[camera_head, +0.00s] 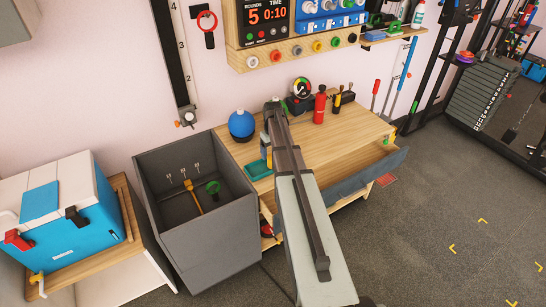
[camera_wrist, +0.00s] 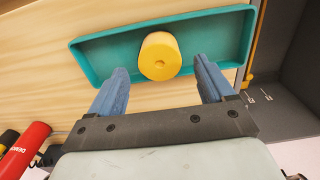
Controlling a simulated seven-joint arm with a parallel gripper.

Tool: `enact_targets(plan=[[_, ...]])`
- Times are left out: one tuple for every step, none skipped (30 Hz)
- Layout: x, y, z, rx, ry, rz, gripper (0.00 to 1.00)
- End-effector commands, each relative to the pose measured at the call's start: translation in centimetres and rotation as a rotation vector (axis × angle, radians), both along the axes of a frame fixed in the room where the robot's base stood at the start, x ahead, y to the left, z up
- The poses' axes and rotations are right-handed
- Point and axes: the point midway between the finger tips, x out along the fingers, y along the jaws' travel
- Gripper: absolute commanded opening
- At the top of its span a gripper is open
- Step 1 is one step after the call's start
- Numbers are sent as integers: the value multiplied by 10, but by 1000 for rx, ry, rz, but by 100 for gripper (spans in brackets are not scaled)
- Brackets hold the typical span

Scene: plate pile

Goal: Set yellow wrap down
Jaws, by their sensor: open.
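The tray also shows on the wooden bench in the head view (camera_head: 257,171). My gripper (camera_wrist: 161,68) is open, with one blue finger on each side of the roll and visible gaps between fingers and roll. In the head view my arm hides much of the gripper.
A grey open bin (camera_head: 224,225) stands left of the wooden bench (camera_head: 348,132), with a yellow strap (camera_head: 194,198) and a green item inside. A blue ball (camera_head: 242,125) is at the bench's left back. A red bottle (camera_head: 320,106) stands behind. A front drawer (camera_head: 370,172) is pulled out.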

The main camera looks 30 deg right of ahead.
Motion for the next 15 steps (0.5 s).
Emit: enact_targets(plan=[[0,0,11,-1,-3,0,82],[0,0,16,-1,-3,0,82],[0,0,23,-1,-2,0,82],[0,0,28,-1,-2,0,82],[0,0,34,-1,-2,0,82],[0,0,40,-1,-2,0,82],[0,0,45,-1,-2,0,82],[0,0,49,-1,-1,0,82],[0,0,54,-1,-2,0,82],[0,0,58,-1,-2,0,82],[0,0,62,-1,-2,0,82],[0,0,66,0,-1,0,82],[0,0,68,0,-1,1,82],[0,0,71,0,0,1,82],[0,0,73,0,0,1,82]])
